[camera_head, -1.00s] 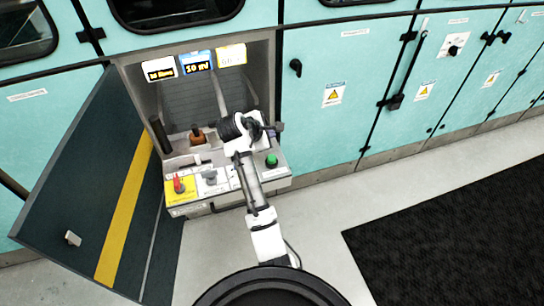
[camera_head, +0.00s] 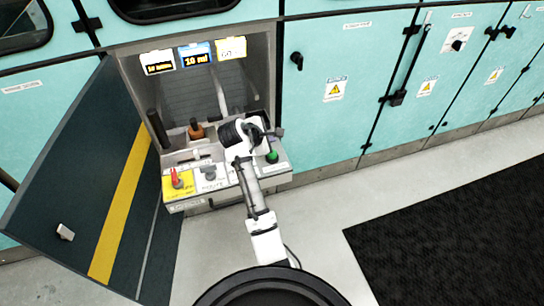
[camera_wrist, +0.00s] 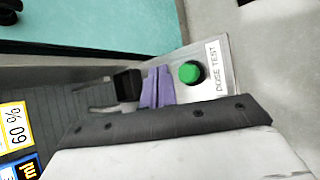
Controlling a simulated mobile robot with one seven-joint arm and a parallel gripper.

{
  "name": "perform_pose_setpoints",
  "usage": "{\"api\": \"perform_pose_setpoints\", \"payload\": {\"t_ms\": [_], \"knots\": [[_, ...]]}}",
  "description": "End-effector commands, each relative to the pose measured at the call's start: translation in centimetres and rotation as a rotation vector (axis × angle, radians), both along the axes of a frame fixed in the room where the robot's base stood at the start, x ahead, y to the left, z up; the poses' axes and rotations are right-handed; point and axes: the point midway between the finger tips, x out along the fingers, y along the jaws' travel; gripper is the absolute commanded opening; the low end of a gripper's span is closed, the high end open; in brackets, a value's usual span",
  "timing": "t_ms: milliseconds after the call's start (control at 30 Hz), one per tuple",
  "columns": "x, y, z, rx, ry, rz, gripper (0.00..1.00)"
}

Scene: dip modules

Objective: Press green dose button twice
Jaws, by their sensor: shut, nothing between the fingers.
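The green dose button (camera_head: 272,157) sits at the right end of the sloped control panel (camera_head: 222,183), below the open bay. In the wrist view the green button (camera_wrist: 189,72) stands on a metal plate beside a "DOSE TEST" label (camera_wrist: 216,66). My gripper's purple fingertips (camera_wrist: 158,88) are together and empty, just left of the button in that view. They look apart from it, though the height gap cannot be judged. In the head view my wrist is over the panel, left of and above the button; the fingertips are not clear there.
A red control (camera_head: 176,177) on a yellow plate and a grey knob (camera_head: 208,173) are on the panel's left. Display tags (camera_head: 195,56) hang at the bay's top. An open dark door (camera_head: 95,185) stands left. A black mat (camera_head: 450,235) lies on the floor right.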

Motion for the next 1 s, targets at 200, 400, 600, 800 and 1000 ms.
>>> {"api": "perform_pose_setpoints", "payload": {"t_ms": [200, 400, 600, 800, 1000], "knots": [[0.0, 0.0, -3.0, -0.001, 0.000, 0.001, 0.00], [0.0, 0.0, -3.8, 0.000, -0.001, 0.001, 0.00], [0.0, 0.0, -3.8, 0.000, -0.001, 0.001, 0.00], [0.0, 0.0, -3.8, 0.000, -0.001, 0.001, 0.00], [0.0, 0.0, -3.8, 0.000, -0.001, 0.001, 0.00]]}}
